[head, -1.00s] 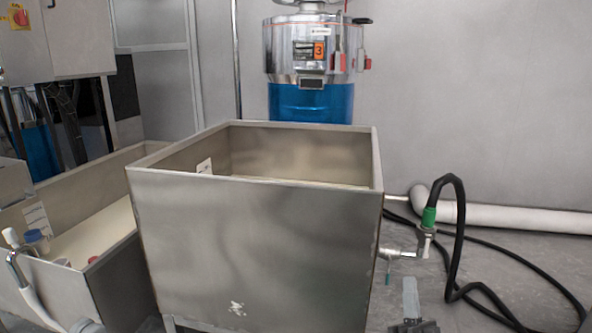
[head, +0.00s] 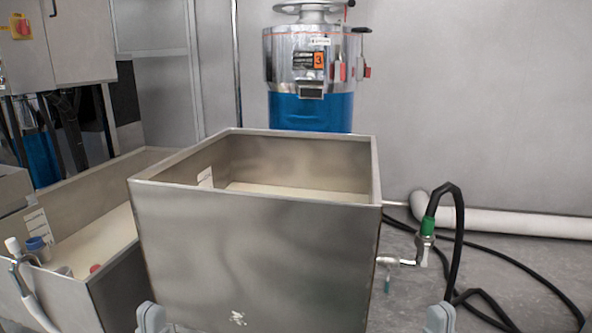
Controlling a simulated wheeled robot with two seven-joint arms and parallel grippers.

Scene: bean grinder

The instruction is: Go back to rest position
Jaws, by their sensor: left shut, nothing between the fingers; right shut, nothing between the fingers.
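My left gripper (head: 151,317) shows as a small grey tip at the bottom edge, in front of the lower left part of the big steel tank. It is shut and empty. My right gripper (head: 440,317) shows as a similar grey tip at the bottom edge, right of the tank and below its tap. It is shut and empty too. Both point upward at about the same height, and most of each gripper is cut off by the frame.
The big steel tank (head: 255,250) stands straight ahead. A second tank (head: 115,285) with bottles stands at the left. A tap (head: 395,262) with a black hose (head: 460,225) sticks out on the right. A blue and steel machine (head: 312,110) stands behind.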

